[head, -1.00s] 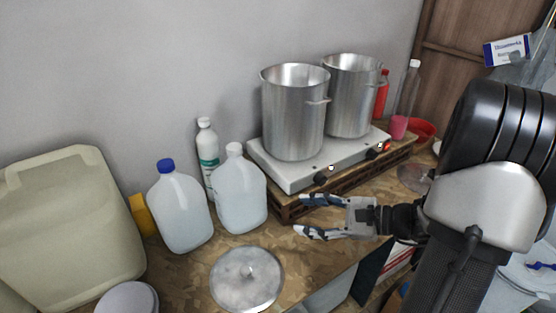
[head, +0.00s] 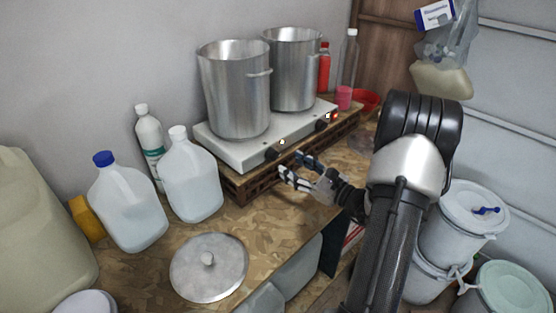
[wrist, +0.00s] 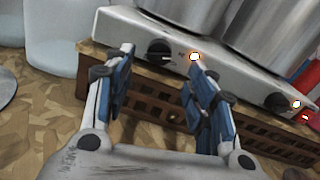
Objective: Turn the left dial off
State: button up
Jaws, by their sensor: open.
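The left dial (head: 271,155) is a black knob on the front face of the white two-burner hotplate (head: 220,152). A lit indicator shows just right of it. In the wrist view the left dial (wrist: 158,51) lies beyond the fingertips, between them in the picture, with a pale pointer line lying roughly level. The right dial (head: 321,125) is a like black knob, also shown in the wrist view (wrist: 277,103), with lit marks near it. My gripper (head: 293,166) is open and empty, in front of the left dial and apart from it. It also shows in the wrist view (wrist: 160,62).
Two tall metal pots (head: 236,92) (head: 293,70) stand on the hotplate, which rests on a brown slatted base (head: 242,187). Plastic jugs (head: 192,178) (head: 126,206) and a white bottle (head: 149,140) stand left. A metal lid (head: 209,268) lies on the table in front.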

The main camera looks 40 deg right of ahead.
aim_at(273, 155)
jog(key=w, duration=0.6)
jog(key=shift+w+a+b, duration=0.35)
jog(key=shift+w+a, duration=0.05)
jog(key=shift+a, duration=0.05)
jog(key=shift+c, duration=0.6)
jog(key=c, duration=1)
